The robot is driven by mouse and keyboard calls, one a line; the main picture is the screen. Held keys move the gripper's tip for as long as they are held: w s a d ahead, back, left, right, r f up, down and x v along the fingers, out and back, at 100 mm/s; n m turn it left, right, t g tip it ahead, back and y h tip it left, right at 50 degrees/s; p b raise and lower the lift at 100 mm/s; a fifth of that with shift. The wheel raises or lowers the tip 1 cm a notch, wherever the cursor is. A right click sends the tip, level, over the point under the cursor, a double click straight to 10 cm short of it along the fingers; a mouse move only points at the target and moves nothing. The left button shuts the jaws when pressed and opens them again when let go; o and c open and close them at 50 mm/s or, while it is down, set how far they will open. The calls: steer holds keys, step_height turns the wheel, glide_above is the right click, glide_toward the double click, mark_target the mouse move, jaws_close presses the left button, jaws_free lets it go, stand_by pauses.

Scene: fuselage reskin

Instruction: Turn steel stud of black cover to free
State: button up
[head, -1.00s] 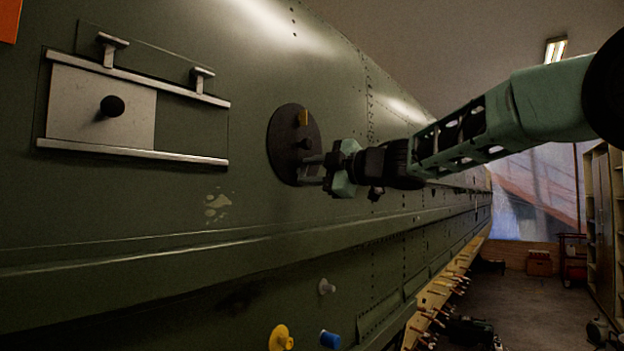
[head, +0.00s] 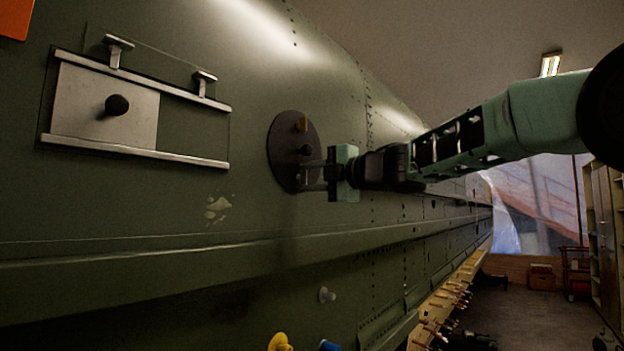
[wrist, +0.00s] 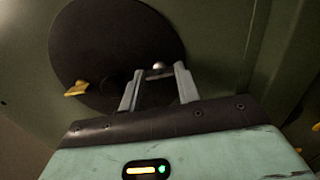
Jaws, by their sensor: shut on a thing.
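The steel stud (wrist: 158,66) is a small shiny head at the cover's edge. My gripper (head: 306,175) reaches in from the right with both fingers at the cover's lower right. It is shut on the steel stud, which shows between the fingertips. The stud's shank is hidden.
A grey sliding plate with a black knob (head: 116,105) sits between two rails at the left, under two T-shaped handles. A ledge runs along the skin below. The floor at the right is partly open.

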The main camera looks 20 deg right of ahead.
steer(key=o, duration=1)
steer(key=shift+s, duration=0.1)
steer(key=b+v, duration=0.4)
steer(key=v, duration=1.3)
steer(key=shift+s+b, duration=0.15)
steer(key=shift+b, duration=0.25)
